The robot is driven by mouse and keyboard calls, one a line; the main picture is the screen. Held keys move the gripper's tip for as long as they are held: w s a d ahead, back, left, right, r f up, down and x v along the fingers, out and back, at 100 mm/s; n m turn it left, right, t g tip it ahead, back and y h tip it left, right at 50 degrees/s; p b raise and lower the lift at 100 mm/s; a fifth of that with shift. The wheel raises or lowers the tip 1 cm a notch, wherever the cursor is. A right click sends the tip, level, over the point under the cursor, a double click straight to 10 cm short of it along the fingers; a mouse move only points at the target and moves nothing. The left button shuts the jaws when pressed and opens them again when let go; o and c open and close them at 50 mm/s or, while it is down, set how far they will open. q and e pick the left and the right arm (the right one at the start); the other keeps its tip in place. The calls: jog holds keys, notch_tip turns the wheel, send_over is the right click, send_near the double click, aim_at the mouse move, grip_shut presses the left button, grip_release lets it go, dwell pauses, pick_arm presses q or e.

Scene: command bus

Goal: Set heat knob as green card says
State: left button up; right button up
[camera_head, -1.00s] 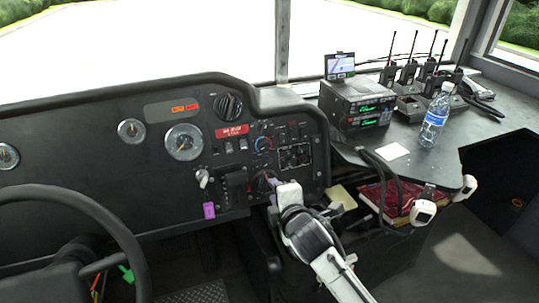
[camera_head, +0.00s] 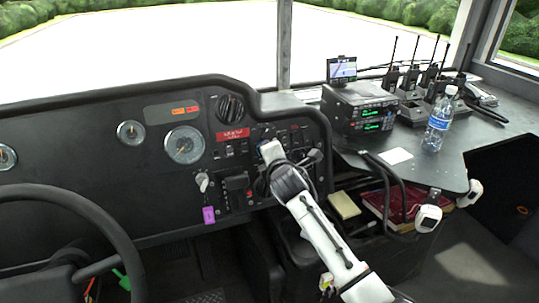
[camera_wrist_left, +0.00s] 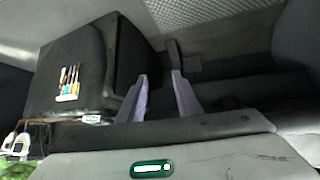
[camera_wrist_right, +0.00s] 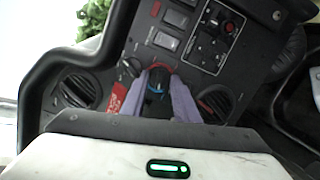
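The heat knob (camera_wrist_right: 156,88), with a red and blue ring, is on the dash in the right wrist view. My right gripper (camera_wrist_right: 161,78) is at it, with its two lilac fingers apart on either side of the knob. I cannot tell whether they touch it. In the head view my right gripper (camera_head: 268,148) hides the knob. My left gripper (camera_wrist_left: 160,76) is open and empty in the left wrist view, above the floor area; it is outside the head view. I cannot make out a green card; a small green item (camera_head: 122,275) shows low behind the steering wheel.
The steering wheel (camera_head: 110,225) is at the left. A purple tag (camera_head: 208,215) hangs below the dash. A radio stack (camera_head: 358,110), a water bottle (camera_head: 438,120) and a white card (camera_head: 396,156) are on the right shelf. A yellow pad (camera_head: 343,205) and red book (camera_head: 385,195) lie below.

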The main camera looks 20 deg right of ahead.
jog(key=shift+w, duration=0.25)
jog(key=shift+f, duration=0.1)
grip_shut()
